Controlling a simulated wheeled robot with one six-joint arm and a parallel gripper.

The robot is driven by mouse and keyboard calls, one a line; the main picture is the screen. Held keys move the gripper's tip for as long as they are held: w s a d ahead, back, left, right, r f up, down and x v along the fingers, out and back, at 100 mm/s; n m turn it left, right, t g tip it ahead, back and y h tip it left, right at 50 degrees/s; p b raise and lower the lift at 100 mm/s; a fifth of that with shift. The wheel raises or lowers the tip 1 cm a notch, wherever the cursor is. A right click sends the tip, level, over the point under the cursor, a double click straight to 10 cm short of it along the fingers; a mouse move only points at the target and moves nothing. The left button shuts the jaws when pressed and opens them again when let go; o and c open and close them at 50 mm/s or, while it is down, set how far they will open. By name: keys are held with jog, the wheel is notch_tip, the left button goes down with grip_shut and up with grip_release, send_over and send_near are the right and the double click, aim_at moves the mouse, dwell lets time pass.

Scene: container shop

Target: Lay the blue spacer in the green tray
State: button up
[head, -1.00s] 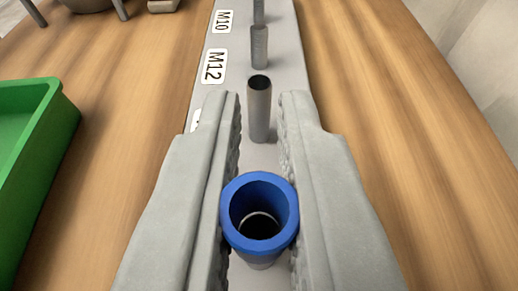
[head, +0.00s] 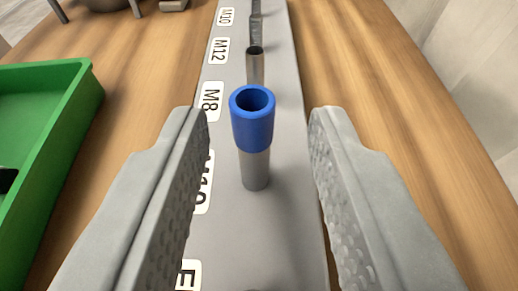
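The blue spacer (head: 253,125) is a short blue tube in the head view. It sits upright around the top of a grey post (head: 255,170) on a grey rail. My gripper (head: 255,115) is open, with one finger to the left and one to the right of the spacer. Clear gaps show on both sides, and neither finger touches it. The green tray (head: 66,115) is at the left edge of the view, partly cut off, with a small dark thing (head: 8,180) inside it.
The grey rail (head: 285,235) carries labels such as M8, M12 and M10, with more bare posts (head: 255,66) behind the spacer. The wooden table (head: 375,90) is clear to the right. Grey objects (head: 105,5) stand at the far left.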

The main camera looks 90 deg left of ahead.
jog(key=v, duration=1.2)
jog(key=shift+d, duration=0.4)
